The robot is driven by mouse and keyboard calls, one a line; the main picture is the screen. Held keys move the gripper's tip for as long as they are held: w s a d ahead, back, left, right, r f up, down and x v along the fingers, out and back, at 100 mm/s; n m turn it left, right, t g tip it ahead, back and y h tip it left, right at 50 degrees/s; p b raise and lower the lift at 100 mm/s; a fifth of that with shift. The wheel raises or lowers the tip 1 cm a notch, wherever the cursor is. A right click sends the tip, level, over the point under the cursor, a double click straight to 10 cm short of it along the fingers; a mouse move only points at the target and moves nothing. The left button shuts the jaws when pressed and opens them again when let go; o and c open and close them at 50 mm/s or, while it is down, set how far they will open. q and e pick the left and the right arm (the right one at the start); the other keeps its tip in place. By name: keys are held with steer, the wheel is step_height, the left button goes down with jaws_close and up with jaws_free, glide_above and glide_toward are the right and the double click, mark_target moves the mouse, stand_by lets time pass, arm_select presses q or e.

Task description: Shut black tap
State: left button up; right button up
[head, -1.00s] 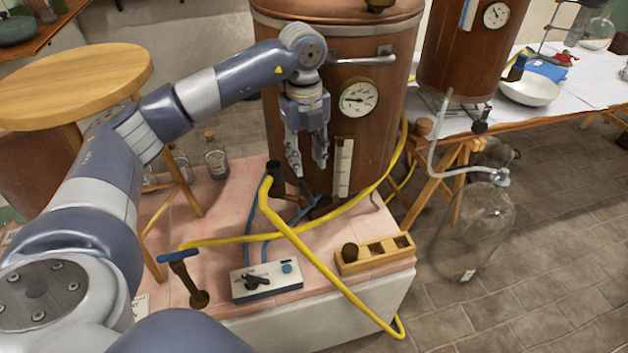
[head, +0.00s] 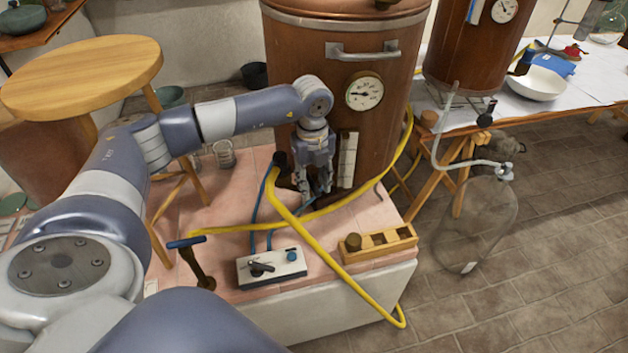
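The copper still (head: 300,90) stands on the pink-tiled plinth. My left gripper (head: 313,200) points down in front of the still's foot, to the left of the pale gauge strip. Its fingers look apart. Dark fittings at the still's foot are mostly hidden behind the fingers, so I cannot tell whether they touch a black tap there. A black pipe end (head: 280,160) with a yellow hose shows just left of the gripper. A small black lever (head: 262,267) sits on the white control box (head: 272,280), well below the gripper. My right gripper is not in view.
The yellow hose (head: 310,238) crosses the plinth and hangs over its front edge. A wooden rack (head: 378,243) stands at the plinth's front right. A blue-handled post (head: 187,243) is at the left. A wooden stool (head: 80,75) and a large glass bottle (head: 475,225) flank the plinth.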

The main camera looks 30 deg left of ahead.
arm_select(q)
jaws_close()
steer(key=shift+w+d+n, duration=0.1)
steer(key=shift+n, duration=0.2)
steer(key=n, duration=0.2)
steer(key=w+n, duration=0.1)
steer(key=n, duration=0.2)
steer(key=w+n, duration=0.1)
steer(key=n, duration=0.2)
steer(key=shift+w+d+r, duration=0.1)
steer(key=shift+n, duration=0.4)
jaws_free()
steer(key=shift+w, duration=0.1)
